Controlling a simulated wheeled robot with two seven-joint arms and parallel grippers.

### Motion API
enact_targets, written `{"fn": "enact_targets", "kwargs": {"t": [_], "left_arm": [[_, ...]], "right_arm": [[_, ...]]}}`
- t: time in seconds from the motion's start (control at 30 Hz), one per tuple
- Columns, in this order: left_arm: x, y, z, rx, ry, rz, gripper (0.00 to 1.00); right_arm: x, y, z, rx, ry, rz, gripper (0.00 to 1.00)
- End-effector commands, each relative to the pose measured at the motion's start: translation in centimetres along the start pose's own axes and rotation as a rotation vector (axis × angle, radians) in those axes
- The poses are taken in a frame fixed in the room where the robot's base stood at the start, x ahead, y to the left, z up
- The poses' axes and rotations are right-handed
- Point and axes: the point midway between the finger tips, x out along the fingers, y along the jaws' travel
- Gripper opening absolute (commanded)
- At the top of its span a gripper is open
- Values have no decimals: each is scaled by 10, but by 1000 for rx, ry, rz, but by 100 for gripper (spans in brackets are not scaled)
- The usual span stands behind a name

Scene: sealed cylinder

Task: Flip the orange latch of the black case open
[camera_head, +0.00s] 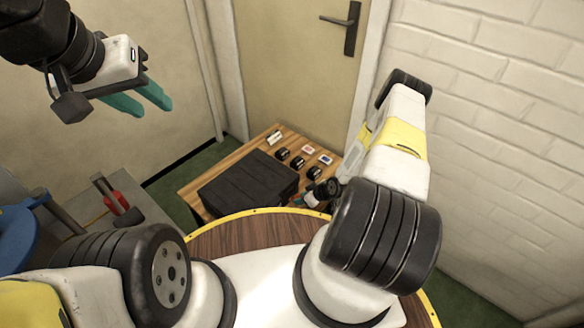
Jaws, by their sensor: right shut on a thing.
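The black case (248,184) lies closed and flat on a low wooden table, right of centre-left in the head view. My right gripper (310,199) is at the case's right front corner, small and partly hidden by my own arm. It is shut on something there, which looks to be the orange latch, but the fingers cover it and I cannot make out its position. My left gripper (156,108) is raised high at the upper left, far from the case. Its two teal fingers are apart and empty.
Several small black round things (298,163) and small cards (308,149) lie on the wooden table (262,137) behind and right of the case. A grey surface with a red-handled tool (116,202) stands at left. A door and a white brick wall close off the back and right.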

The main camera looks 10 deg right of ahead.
Motion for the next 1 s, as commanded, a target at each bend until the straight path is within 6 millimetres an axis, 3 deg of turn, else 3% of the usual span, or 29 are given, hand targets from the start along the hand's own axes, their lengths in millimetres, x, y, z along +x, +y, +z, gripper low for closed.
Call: {"fn": "enact_targets", "kwargs": {"t": [0.5,1.0], "left_arm": [[0,0,0,0,0,0,36],[0,0,0,0,0,0,36]], "right_arm": [[15,0,33,1,423,0,0],[22,0,40,0,568,-1,0]]}}
